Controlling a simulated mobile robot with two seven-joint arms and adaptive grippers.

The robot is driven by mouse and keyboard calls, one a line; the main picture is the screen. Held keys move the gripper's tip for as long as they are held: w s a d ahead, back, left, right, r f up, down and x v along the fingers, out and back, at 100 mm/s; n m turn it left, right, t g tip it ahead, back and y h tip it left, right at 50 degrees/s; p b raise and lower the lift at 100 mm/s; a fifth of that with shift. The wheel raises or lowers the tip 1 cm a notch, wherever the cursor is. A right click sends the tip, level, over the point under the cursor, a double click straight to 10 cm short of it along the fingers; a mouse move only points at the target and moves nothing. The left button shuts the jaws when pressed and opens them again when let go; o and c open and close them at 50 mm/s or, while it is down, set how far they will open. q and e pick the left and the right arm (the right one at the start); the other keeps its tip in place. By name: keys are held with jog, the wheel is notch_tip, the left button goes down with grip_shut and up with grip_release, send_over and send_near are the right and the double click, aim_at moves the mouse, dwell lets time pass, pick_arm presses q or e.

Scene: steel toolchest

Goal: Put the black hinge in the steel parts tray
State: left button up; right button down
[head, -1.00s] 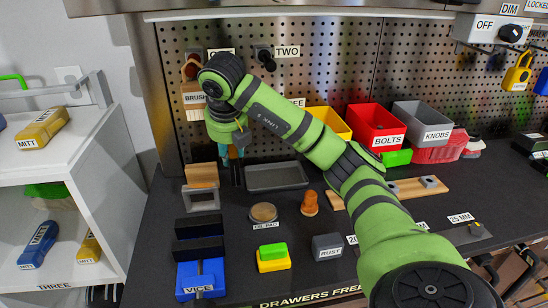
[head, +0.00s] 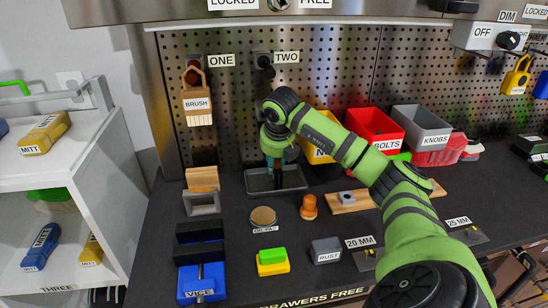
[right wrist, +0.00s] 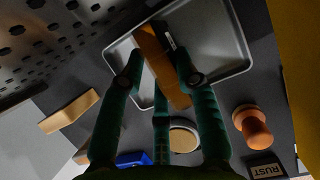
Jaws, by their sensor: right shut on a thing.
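The steel parts tray (head: 258,190) is a shallow grey rectangle on the bench near the pegboard. It also shows at the top of the right wrist view (right wrist: 230,68). My right gripper (head: 276,172) points down over the tray. In the right wrist view its fingers (right wrist: 162,76) are shut on an orange-brown blocky piece (right wrist: 154,52), which lies across the tray's outline. A small dark part with a pale mark shows beside it. I cannot make out a black hinge, nor whether the held piece touches the tray. My left gripper is not in view.
Left of the tray stands a wooden block (head: 203,179) in a grey holder. In front are a round oil pad (head: 263,216), an orange knob-like piece (head: 309,207) and the rust box (head: 326,250). Yellow, red (head: 375,125) and grey bins stand behind my right arm.

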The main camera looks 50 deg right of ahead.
jog(key=shift+a+r, duration=0.1)
jog(key=c, duration=0.9)
grip_release()
jog(key=shift+f, duration=0.2)
jog(key=shift+r, duration=0.3)
jog(key=b+v, duration=0.1)
jog(key=v, duration=1.1)
jog(key=shift+a+f, duration=0.1)
jog(key=shift+f, duration=0.05)
